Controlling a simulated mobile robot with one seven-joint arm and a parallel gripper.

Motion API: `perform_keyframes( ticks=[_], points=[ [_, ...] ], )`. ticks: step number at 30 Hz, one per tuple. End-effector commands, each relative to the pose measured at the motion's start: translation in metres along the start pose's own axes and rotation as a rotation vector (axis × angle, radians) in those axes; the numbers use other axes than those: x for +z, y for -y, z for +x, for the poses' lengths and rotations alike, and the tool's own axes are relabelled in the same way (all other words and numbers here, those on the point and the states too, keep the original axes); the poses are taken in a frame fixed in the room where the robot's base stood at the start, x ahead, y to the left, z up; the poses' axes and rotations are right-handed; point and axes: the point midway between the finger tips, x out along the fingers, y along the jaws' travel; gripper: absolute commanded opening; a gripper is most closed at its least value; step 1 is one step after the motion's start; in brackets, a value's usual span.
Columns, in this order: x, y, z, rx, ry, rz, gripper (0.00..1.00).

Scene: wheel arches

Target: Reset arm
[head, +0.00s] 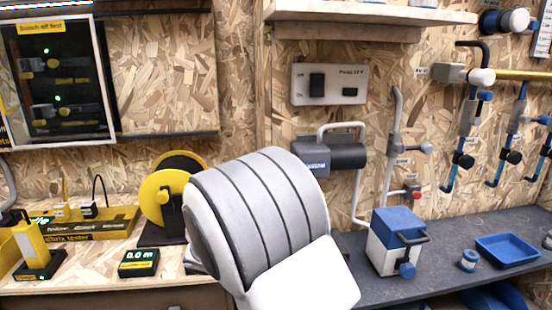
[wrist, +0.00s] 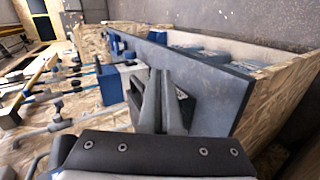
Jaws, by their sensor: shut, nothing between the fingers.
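My gripper (wrist: 163,92) shows in the wrist view, with its grey fingers together and nothing held between them. Behind the fingers, the wrist view shows the dark bench top (wrist: 232,88), turned on its side. In the head view my arm's large grey and white link stands in the middle, in front of the bench. The gripper itself cannot be made out in the head view.
A blue and white box (head: 396,240), a small jar (head: 468,260) and a blue tray (head: 508,250) stand on the right bench. A yellow reel (head: 163,197) and a small display (head: 139,263) stand left of my arm. Pipes and valves hang on the chipboard wall.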

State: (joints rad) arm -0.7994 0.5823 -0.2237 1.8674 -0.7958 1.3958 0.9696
Motion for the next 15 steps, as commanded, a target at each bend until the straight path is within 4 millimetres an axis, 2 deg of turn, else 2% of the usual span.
perform_keyframes(
  ticks=[1,3,15],
  points=[
    [0.007,-0.013,0.005,-0.061,0.032,0.005,0.00],
    [0.017,-0.026,0.010,-0.143,0.067,0.000,0.00],
    [0.081,-0.088,0.019,-0.596,0.110,0.034,0.00]
  ],
)
